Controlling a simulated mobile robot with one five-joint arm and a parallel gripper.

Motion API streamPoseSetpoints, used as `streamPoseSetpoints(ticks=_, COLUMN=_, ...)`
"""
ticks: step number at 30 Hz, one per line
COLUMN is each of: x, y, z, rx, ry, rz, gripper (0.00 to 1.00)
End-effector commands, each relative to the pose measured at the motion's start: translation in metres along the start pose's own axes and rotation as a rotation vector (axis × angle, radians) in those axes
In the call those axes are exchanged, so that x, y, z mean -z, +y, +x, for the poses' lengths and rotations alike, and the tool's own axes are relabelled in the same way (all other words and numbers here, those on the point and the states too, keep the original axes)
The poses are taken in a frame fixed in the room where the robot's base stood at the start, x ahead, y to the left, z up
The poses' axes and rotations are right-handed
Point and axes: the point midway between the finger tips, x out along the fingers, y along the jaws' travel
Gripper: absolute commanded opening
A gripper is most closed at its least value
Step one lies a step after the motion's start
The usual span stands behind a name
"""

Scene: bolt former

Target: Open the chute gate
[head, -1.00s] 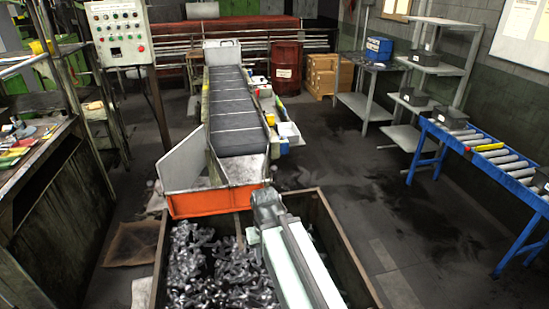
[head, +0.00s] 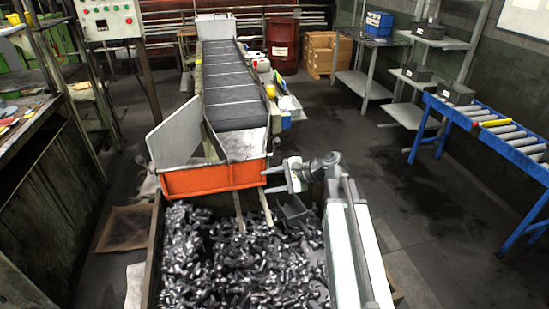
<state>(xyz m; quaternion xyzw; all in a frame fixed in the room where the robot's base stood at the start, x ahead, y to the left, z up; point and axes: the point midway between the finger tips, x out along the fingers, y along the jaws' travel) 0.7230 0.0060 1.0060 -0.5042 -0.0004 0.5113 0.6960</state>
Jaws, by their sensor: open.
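The orange chute gate (head: 212,180) stands across the low front end of the chute (head: 242,146), above the near bin. It looks upright and closes off the chute's mouth. My gripper (head: 267,181) is open, with its fingers pointing left at the gate's right end. The fingertips look very close to that end; I cannot tell whether they touch it. Nothing shows between the fingers.
Below the gate, a bin (head: 153,255) is heaped with dark metal bolts. A conveyor (head: 230,85) runs back from the chute. A blue roller table (head: 512,150) stands at right. The floor between is clear. A control box (head: 108,18) stands back left.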

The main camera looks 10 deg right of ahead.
Motion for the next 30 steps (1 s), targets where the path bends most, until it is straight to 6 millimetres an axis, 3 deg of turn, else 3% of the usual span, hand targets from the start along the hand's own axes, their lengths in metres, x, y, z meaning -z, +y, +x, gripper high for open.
streamPoseSetpoints(ticks=1, x=0.029, y=-0.016, z=-0.006, rx=0.140, ry=-0.041, rz=0.163, gripper=0.46)
streamPoseSetpoints(ticks=3, x=0.046, y=-0.047, z=-0.030, rx=0.303, ry=-0.118, rz=0.364, gripper=0.46)
streamPoseSetpoints(ticks=6, x=0.063, y=-0.076, z=-0.060, rx=0.452, ry=-0.212, rz=0.555, gripper=0.46)
streamPoseSetpoints(ticks=9, x=0.071, y=-0.090, z=-0.079, rx=0.522, ry=-0.268, rz=0.649, gripper=0.46)
streamPoseSetpoints(ticks=12, x=0.071, y=-0.094, z=-0.084, rx=0.539, ry=-0.283, rz=0.672, gripper=0.46)
streamPoseSetpoints(ticks=16, x=0.070, y=-0.100, z=-0.076, rx=0.536, ry=-0.283, rz=0.670, gripper=0.46)
streamPoseSetpoints(ticks=24, x=0.066, y=-0.127, z=-0.035, rx=0.534, ry=-0.282, rz=0.667, gripper=0.46)
streamPoseSetpoints(ticks=30, x=0.065, y=-0.137, z=-0.020, rx=0.535, ry=-0.281, rz=0.667, gripper=0.46)
